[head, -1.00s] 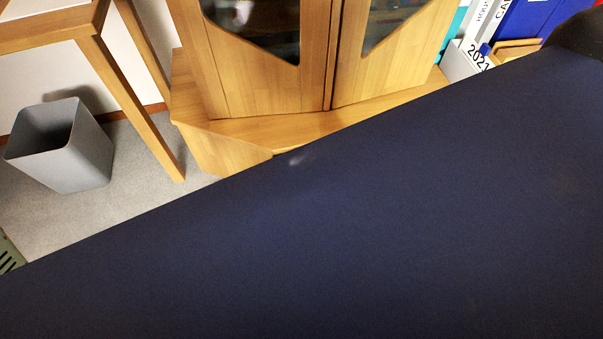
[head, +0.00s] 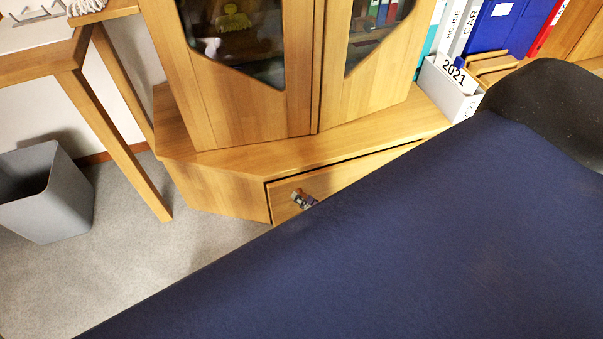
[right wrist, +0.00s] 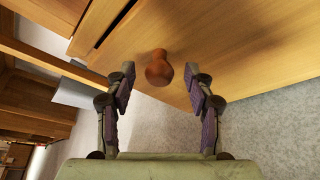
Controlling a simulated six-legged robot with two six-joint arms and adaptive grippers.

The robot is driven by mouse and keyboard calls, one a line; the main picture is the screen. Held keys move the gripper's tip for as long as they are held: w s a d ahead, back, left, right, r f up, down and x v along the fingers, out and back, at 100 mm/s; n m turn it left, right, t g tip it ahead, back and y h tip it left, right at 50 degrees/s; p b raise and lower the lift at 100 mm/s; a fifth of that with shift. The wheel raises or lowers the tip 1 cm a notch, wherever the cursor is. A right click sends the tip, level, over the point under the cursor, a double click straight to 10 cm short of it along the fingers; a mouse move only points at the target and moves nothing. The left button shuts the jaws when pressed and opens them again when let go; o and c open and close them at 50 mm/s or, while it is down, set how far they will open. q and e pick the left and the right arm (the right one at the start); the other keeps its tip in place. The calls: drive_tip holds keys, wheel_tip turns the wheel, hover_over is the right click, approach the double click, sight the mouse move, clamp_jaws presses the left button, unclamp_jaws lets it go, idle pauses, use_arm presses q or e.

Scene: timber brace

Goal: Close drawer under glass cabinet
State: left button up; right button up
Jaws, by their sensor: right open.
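The wooden glass cabinet (head: 240,110) stands on a wooden base. The drawer (head: 345,178) in that base shows a dark gap along its top edge and looks slightly open. Its front also shows in the right wrist view (right wrist: 235,45), with a round brown knob (right wrist: 158,68). My right gripper (right wrist: 160,75) is open, its fingers on either side of the knob, with visible space around it. In the head view only the tip of the right gripper (head: 306,201) shows at the knob. My left gripper is not in view.
A large dark blue surface (head: 370,250) fills the lower right of the head view and hides part of the drawer. A grey bin (head: 45,195) and a wooden table (head: 115,130) stand at left. Binders (head: 500,25) and a white box (head: 450,88) are at upper right.

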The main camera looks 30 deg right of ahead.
drive_tip(key=shift+b+x, duration=0.3)
drive_tip(key=shift+x, duration=0.5)
clamp_jaws()
